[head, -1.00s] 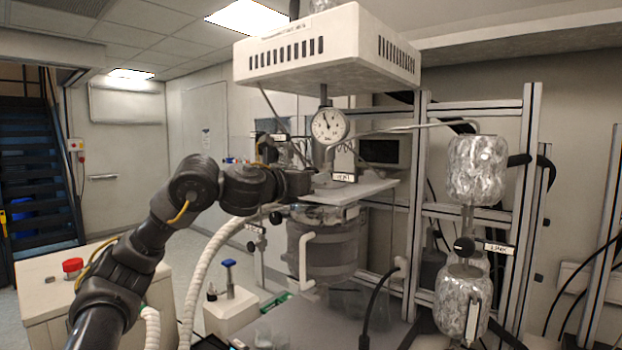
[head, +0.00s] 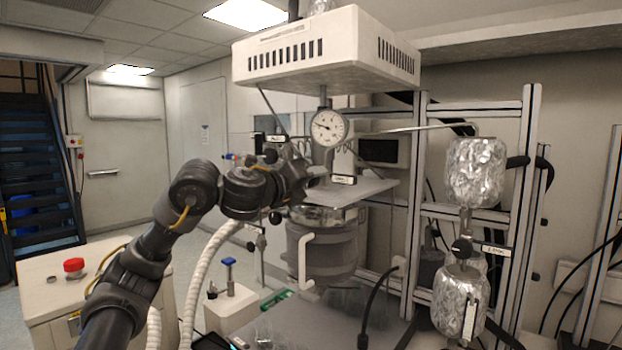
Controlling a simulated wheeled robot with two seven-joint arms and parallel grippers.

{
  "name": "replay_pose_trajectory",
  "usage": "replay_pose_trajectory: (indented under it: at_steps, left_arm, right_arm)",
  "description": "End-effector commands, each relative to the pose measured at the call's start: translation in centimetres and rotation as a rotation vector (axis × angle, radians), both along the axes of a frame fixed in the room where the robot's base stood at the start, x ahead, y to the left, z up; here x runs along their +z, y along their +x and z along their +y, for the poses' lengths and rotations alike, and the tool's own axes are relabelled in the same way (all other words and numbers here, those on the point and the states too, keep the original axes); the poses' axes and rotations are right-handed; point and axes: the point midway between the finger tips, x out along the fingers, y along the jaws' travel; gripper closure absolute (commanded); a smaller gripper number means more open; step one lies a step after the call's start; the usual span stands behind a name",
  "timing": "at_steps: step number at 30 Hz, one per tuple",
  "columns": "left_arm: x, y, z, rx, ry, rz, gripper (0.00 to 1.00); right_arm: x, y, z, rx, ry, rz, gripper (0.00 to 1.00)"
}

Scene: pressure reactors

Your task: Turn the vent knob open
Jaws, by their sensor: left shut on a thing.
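My left gripper (head: 314,178) reaches in from the left to the plate (head: 362,189) on top of the reactor vessel (head: 327,250). Its fingertips are at the fittings beside a small label (head: 343,180), whose text is too small to read. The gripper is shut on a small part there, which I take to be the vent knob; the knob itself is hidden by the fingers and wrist. The round pressure gauge (head: 328,127) stands just above the gripper, its needle pointing left and slightly up. My right gripper is out of view.
A white vented housing (head: 330,55) hangs above the gauge. Foil-wrapped vessels (head: 476,172) and a metal frame (head: 527,200) stand to the right. A white hose (head: 200,275) runs below my left arm. A bench with a red button (head: 74,265) is at left.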

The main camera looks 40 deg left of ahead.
Motion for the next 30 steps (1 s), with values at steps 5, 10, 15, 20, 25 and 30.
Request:
replay_pose_trajectory:
  at_steps: [5,10,15,20,25,30]
  left_arm:
    - [0.24,-0.04,0.08,0.002,-0.034,-0.006,0.83]
    - [0.25,-0.05,0.08,0.003,-0.044,-0.007,0.83]
    - [0.26,-0.05,0.09,0.003,-0.043,-0.007,0.83]
    - [0.26,-0.05,0.09,0.003,-0.043,-0.007,0.54]
    - [0.16,-0.03,0.05,0.002,-0.041,-0.004,0.39]
    - [0.09,-0.02,0.03,0.001,-0.040,-0.003,0.39]
  right_arm:
    - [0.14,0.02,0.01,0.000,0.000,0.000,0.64]
    - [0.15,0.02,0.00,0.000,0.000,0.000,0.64]
    - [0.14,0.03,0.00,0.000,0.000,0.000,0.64]
    - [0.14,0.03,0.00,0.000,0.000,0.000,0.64]
    - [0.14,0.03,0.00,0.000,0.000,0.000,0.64]
    - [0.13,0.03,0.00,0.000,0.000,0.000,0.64]
